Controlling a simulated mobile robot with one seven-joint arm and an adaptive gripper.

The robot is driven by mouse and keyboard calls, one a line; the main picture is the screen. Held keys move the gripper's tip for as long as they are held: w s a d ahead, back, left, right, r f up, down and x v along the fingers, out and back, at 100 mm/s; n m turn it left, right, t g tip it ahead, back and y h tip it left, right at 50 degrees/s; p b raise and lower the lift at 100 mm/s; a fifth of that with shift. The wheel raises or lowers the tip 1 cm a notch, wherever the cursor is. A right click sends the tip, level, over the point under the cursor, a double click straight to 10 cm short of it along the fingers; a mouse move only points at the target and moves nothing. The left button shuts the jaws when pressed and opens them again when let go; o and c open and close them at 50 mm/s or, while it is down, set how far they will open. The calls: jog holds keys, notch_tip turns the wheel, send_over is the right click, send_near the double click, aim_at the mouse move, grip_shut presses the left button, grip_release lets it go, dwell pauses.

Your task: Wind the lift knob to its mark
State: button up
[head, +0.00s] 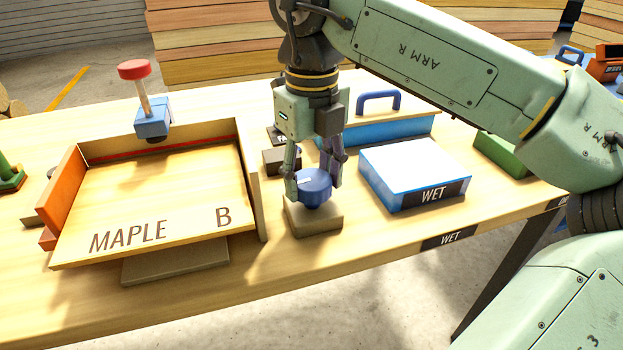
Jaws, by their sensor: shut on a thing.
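The lift knob (314,188) is a blue, ridged knob with a white pointer line on top. It sits on a small grey-brown base block (316,222) near the table's front. My gripper (315,182) points down from above and is shut on the knob, one finger on each side. The white pointer line faces left in the head view. I cannot make out the mark; the fingers cover part of the knob and its surroundings.
Left of the knob stands a tilted wooden tray (150,205) lettered "MAPLE B", with an orange side piece (62,190) and a red-topped blue clamp (152,115). Right is a blue-and-white "WET" box (415,168). Behind is a blue-handled block (380,128). A green block (503,153) lies far right.

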aim_at(312, 179)
jog(key=m+b, duration=0.1)
jog(key=m, duration=0.4)
jog(key=shift+m, duration=0.3)
dwell(0.4)
jog(key=o, duration=1.2)
jog(key=shift+c, duration=0.2)
notch_tip(312, 179, up, 8)
jog(key=shift+f, duration=0.25)
